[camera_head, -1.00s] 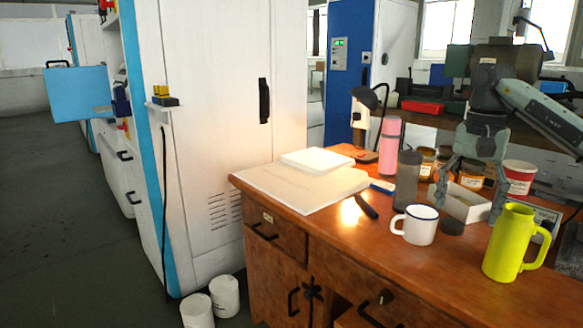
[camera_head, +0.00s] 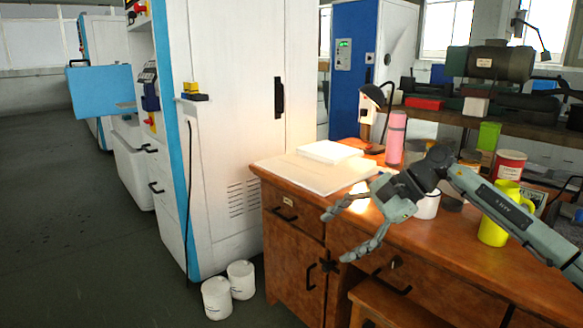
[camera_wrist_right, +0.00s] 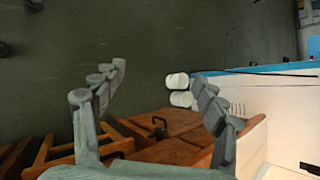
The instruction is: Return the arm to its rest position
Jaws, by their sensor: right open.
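My right gripper (camera_head: 335,236) hangs over the front edge of the wooden desk (camera_head: 440,240) in the head view, fingers spread toward the left. It is open and holds nothing. My left gripper is not in view.
A pink bottle (camera_head: 396,138), a red-and-white tin (camera_head: 509,165) and a white slab (camera_head: 330,151) stand on the desk. A white cabinet (camera_head: 235,120) is left of it. Two white tubs (camera_head: 216,298) sit on the floor. The floor (camera_head: 80,220) at left is clear.

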